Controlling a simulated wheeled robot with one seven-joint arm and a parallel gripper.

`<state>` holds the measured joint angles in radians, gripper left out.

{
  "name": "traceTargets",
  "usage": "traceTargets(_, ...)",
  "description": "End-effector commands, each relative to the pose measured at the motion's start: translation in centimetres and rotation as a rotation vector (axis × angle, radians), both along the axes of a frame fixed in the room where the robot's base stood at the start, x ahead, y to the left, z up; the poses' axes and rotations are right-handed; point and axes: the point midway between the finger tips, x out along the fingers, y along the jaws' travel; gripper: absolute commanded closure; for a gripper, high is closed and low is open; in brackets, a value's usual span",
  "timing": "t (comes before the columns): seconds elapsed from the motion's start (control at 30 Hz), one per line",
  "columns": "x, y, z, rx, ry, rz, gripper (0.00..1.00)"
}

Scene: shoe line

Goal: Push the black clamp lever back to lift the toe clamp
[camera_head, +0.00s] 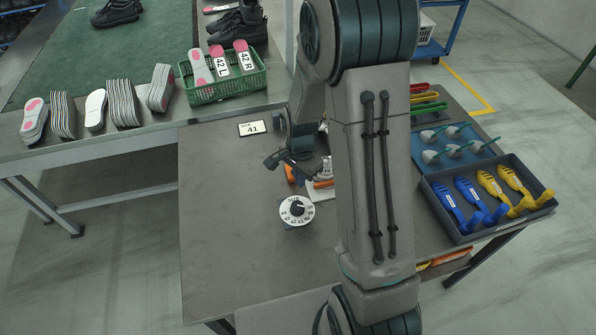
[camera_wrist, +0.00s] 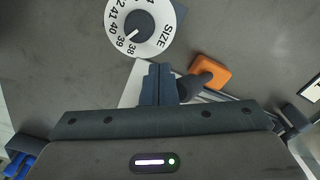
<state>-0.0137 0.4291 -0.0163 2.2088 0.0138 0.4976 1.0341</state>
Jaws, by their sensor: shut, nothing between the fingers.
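In the wrist view, my gripper (camera_wrist: 160,72) has its two dark fingers together, with nothing seen between them. A dark rounded bar, apparently the black clamp lever (camera_wrist: 189,86), lies just right of the fingertips; I cannot tell whether they touch. An orange block (camera_wrist: 214,69) lies beyond it, with a dark rounded part over it. The toe clamp itself I cannot make out clearly. In the head view, my arm hides most of the fixture; orange parts (camera_head: 323,184) and a pale metal piece show beside my wrist. My fingertips cannot be made out there.
A white size dial (camera_head: 297,210) stands on the grey table (camera_head: 225,250), in front of the fixture. A "41" card (camera_head: 252,128) lies behind. A grey tray (camera_head: 466,236) of blue and yellow shoe forms is at right. The table's left part is clear.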

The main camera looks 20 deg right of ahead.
Motion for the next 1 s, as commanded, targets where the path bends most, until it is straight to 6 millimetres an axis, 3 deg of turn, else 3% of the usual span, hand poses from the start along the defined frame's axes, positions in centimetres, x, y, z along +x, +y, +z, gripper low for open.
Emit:
traceTargets(0.27, -0.8, 0.0, 0.3, 0.0, 0.004, 0.0, 1.0)
traceTargets(1.0, -0.8, 0.0, 6.1, 0.0, 0.006, 0.001, 1.0)
